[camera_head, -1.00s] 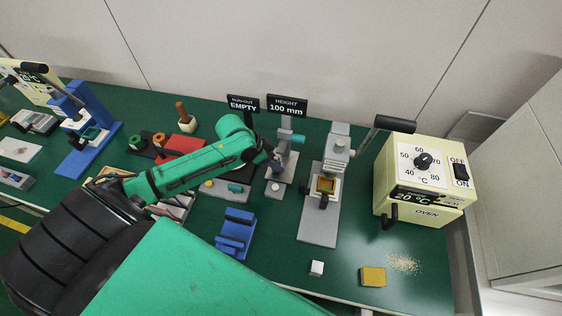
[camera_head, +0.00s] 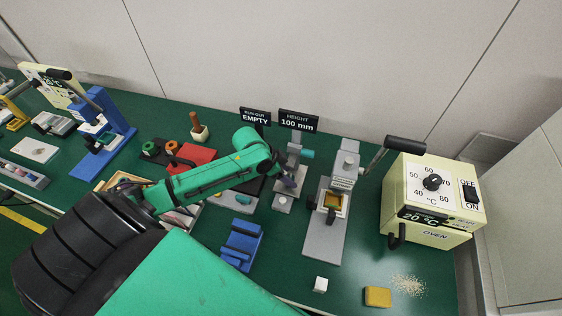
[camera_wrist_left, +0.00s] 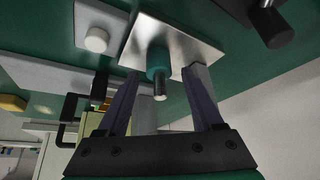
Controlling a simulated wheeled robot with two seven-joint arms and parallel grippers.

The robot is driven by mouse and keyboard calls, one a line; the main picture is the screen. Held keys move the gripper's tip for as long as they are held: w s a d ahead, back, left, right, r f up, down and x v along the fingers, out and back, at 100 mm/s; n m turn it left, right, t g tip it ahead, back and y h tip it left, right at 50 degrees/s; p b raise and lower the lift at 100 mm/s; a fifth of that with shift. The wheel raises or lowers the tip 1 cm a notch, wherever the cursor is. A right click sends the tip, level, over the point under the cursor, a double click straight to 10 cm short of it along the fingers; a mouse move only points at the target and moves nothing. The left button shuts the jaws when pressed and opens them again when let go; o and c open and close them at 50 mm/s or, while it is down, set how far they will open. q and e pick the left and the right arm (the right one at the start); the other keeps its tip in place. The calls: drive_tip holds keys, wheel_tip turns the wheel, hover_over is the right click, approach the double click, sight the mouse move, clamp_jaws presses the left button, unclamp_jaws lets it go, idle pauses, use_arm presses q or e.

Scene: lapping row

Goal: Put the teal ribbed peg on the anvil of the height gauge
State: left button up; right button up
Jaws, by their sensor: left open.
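The height gauge (camera_head: 297,151) stands below the HEIGHT sign, partly hidden by my left arm. In the left wrist view a teal peg (camera_wrist_left: 158,62) with a grey tip stands on a bright metal plate (camera_wrist_left: 185,38), which looks like the gauge's anvil. Its ribs are too small to tell. My left gripper (camera_head: 287,181) is at the gauge. In the left wrist view my left gripper (camera_wrist_left: 162,105) is open, with one finger on each side of the peg and visible gaps. My right gripper is not in view.
A grey press (camera_head: 323,238) and a cream oven (camera_head: 425,203) stand right of the gauge. A blue block holder (camera_head: 240,243) is in front.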

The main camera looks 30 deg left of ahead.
use_arm(q)
drive_tip(key=v, duration=1.1)
drive_tip(key=shift+p, duration=0.45)
drive_tip(key=shift+d+f, duration=0.1)
